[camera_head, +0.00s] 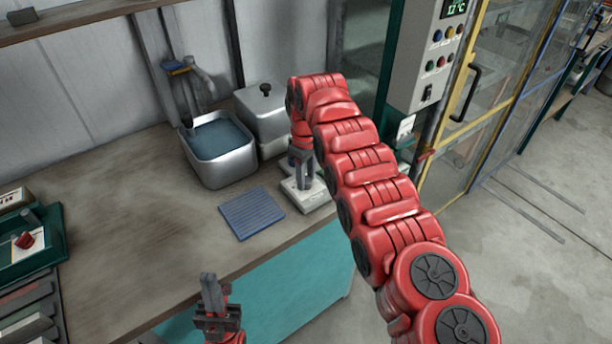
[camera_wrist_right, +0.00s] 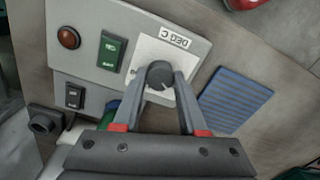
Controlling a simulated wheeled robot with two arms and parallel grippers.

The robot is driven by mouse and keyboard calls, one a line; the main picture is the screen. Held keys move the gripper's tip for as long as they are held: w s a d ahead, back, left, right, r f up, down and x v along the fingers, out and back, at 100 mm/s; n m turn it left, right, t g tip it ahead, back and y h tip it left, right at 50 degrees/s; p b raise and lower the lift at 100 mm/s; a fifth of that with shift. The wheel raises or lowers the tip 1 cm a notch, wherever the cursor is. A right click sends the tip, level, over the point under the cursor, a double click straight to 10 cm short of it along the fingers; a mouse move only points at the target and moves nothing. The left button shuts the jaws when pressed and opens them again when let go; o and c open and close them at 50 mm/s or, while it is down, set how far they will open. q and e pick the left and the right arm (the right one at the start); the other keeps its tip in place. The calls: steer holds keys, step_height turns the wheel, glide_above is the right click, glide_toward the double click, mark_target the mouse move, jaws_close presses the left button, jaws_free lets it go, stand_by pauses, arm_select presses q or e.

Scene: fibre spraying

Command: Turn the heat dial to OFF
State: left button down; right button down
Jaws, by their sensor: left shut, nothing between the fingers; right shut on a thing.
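The heat dial (camera_wrist_right: 159,75) is a dark round knob on a white plate marked "DEG C", seen in the right wrist view. The plate sits on a grey control panel (camera_wrist_right: 88,14). My right gripper (camera_wrist_right: 162,88) is shut on the dial, a finger on each side. In the head view my right gripper (camera_head: 302,180) points down at the bench, over the pale panel (camera_head: 306,196); the dial is hidden there. The dial's pointer setting is too small to read. My left gripper (camera_head: 210,288) is shut and empty, in front of the bench's front edge.
Beside the dial are a green switch (camera_wrist_right: 110,50), an orange-red lamp (camera_wrist_right: 68,38) and a black switch (camera_wrist_right: 74,96). A blue ribbed mat (camera_head: 252,212) lies left of the panel. A metal water bath (camera_head: 218,165) stands behind. The bench (camera_head: 150,190) is clear at centre left.

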mark_target(306, 180)
steer(key=shift+n, duration=0.5)
steer(key=shift+c, duration=2.2)
jaws_free()
steer(key=shift+r, duration=0.1)
steer(key=shift+r, duration=0.55)
step_height(306, 180, up, 16)
steer(key=p, duration=1.5)
